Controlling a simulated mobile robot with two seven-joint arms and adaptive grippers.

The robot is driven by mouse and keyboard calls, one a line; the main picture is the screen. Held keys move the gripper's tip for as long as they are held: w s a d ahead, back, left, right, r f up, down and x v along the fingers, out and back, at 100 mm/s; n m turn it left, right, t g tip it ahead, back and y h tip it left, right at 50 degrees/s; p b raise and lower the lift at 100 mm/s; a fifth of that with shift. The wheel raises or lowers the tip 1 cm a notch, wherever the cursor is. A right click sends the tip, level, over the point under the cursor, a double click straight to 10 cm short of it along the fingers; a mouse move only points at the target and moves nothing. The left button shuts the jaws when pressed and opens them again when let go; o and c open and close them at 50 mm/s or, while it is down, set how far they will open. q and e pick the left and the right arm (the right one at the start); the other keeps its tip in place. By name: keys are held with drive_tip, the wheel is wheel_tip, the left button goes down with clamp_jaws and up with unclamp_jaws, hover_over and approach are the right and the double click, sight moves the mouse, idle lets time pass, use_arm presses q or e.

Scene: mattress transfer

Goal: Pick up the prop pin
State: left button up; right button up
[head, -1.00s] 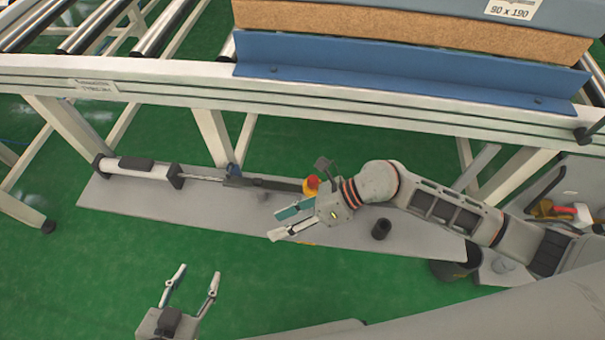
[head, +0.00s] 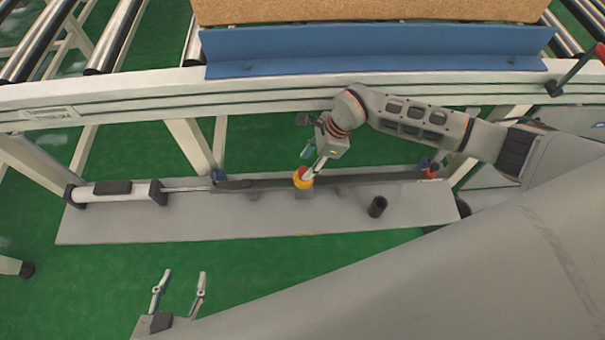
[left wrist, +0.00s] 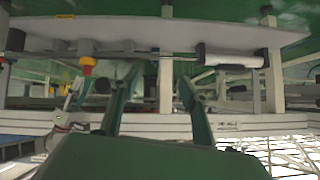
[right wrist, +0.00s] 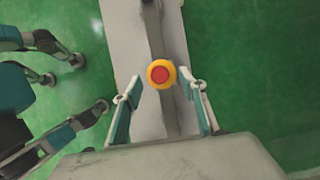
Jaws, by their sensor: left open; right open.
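A yellow knob with a red top (head: 303,178), which looks like the head of the prop pin, stands on the dark bar above the grey base plate. Its lower part is hidden. My right gripper (head: 312,168) is open just over it. In the right wrist view the knob (right wrist: 160,74) shows between and just beyond the two spread fingertips (right wrist: 164,90); I see no grip on it. My left gripper (head: 181,276) is open and empty, low at the left, apart from the plate. The knob also shows in the left wrist view (left wrist: 87,66).
The grey base plate (head: 140,228) lies along the conveyor frame (head: 130,104). A white cylinder with a rod (head: 115,190) is at its left end. A black cup-like part (head: 377,206) stands right of the knob. Green floor (head: 300,275) is clear in front.

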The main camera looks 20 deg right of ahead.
sight(304, 170)
drive_tip(key=x, duration=0.2)
drive_tip(key=b+x, duration=0.1)
drive_tip(key=x, duration=0.1)
drive_tip(key=shift+s+f, duration=0.25)
drive_tip(key=shift+w+f, duration=0.1)
drive_tip(key=shift+f, duration=0.1)
drive_tip(key=shift+w+r, duration=0.15)
clamp_jaws()
use_arm(q)
drive_tip(key=shift+w+d, duration=0.1)
drive_tip(key=shift+w, duration=0.25)
use_arm(e)
drive_tip(key=r+p, duration=0.1)
drive_tip(key=r, duration=0.2)
drive_tip(key=r+p, duration=0.1)
drive_tip(key=r, duration=0.3)
drive_tip(key=shift+w+r, duration=0.1)
drive_tip(key=shift+w, duration=0.15)
use_arm(q)
drive_tip(key=p, duration=0.1)
drive_tip(key=s+a+p, duration=0.1)
drive_tip(key=p, duration=0.1)
drive_tip(key=shift+s+a+r, duration=0.1)
drive_tip(key=shift+a, duration=0.2)
use_arm(e)
wheel_tip(304, 170, up, 13)
drive_tip(key=shift+s, duration=0.25)
